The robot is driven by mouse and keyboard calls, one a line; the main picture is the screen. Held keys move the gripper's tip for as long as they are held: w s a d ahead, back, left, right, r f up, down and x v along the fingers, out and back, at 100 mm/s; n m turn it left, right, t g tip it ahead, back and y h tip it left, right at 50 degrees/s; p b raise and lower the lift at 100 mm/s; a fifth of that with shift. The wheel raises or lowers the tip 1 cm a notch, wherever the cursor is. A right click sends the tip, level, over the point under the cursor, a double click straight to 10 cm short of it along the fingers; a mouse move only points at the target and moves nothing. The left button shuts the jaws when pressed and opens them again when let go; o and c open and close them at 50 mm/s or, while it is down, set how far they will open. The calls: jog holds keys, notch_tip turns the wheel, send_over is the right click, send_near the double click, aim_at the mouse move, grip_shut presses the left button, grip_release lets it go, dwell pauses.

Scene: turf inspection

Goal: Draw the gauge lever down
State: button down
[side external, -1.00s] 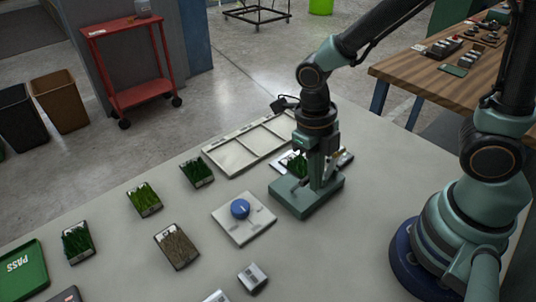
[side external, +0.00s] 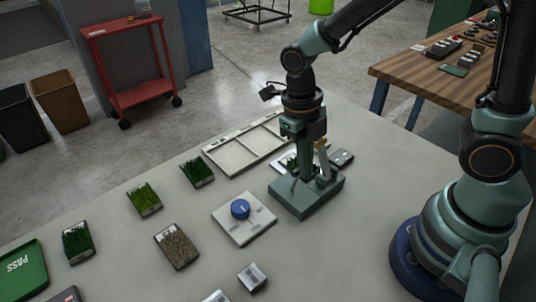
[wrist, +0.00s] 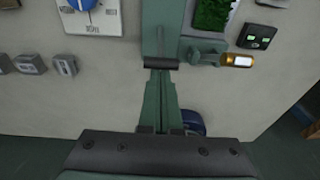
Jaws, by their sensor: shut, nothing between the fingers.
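The gauge stands on a green base (side external: 310,198) on the grey bench. In the wrist view, a thin rod with a black crossbar (wrist: 161,63) reaches from the green body; it looks like the lever's handle. My gripper (wrist: 160,76) is shut and empty, with its fingertips at or just above that crossbar. I cannot tell whether they touch it. In the side view, my gripper and the gauge post overlap, which partly hides the lever. A green turf sample (wrist: 212,14) lies by the gauge.
A white plate with a blue knob (side external: 240,209) lies left of the gauge. A pale divided tray (side external: 232,158) lies behind. Several turf samples, including a brown one (side external: 176,246), and a green PASS tray (side external: 22,272) are further left. The bench's front middle is mostly clear.

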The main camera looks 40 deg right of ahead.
jog(key=shift+w+r+g, duration=0.15)
jog(key=shift+w+g, duration=0.45)
jog(key=shift+w, duration=2.35)
jog(key=shift+w, duration=0.15)
